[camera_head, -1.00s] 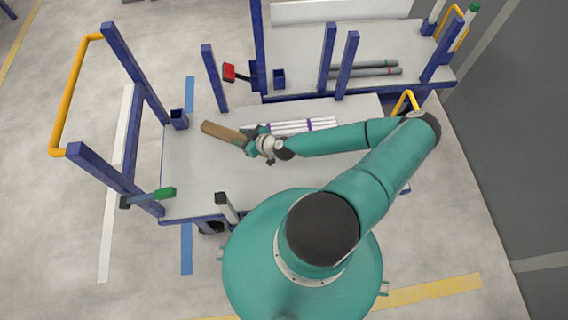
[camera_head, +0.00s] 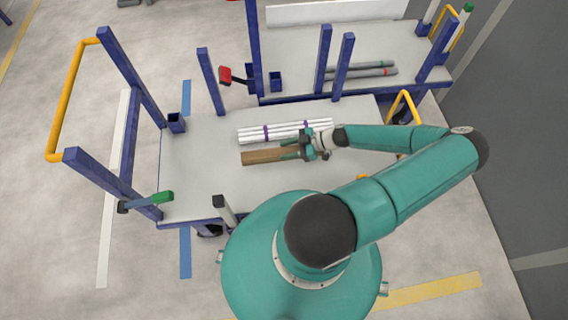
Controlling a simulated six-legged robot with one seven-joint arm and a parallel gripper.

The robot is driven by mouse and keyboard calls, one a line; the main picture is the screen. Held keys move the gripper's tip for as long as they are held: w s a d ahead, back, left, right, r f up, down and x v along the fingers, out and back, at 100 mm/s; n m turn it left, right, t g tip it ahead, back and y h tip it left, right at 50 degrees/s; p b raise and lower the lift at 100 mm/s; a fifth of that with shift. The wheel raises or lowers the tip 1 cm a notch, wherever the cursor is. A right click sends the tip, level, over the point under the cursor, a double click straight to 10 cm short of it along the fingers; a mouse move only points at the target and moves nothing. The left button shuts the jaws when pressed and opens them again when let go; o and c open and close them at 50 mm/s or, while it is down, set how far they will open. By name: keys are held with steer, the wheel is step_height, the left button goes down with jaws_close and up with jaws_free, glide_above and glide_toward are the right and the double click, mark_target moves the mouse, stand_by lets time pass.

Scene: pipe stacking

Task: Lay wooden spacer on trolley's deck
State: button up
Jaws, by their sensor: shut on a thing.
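The wooden spacer (camera_head: 262,157) is a brown bar lying roughly left to right in the picture, over the near trolley's light grey deck (camera_head: 200,180). My gripper (camera_head: 290,153) is shut on the spacer's right end, which the fingers partly hide. The spacer is just in front of a bundle of white pipes (camera_head: 285,131) with purple bands, nearly parallel to it. From this view above I cannot tell whether the spacer touches the deck or hangs a little above it.
Blue posts and a yellow handle (camera_head: 70,95) stand at the trolley's left end. Behind is a second trolley with grey pipes (camera_head: 365,72) and upright blue posts. A red-ended clamp (camera_head: 226,75) juts between them. The deck's left and front areas are clear.

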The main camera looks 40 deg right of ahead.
step_height(320, 180, down, 9)
steer(key=shift+r, duration=0.1)
steer(key=o, duration=1.1)
steer(key=shift+c, duration=0.2)
steer(key=shift+o, duration=0.4)
steer(key=v, duration=1.2)
steer(key=shift+r, duration=0.15)
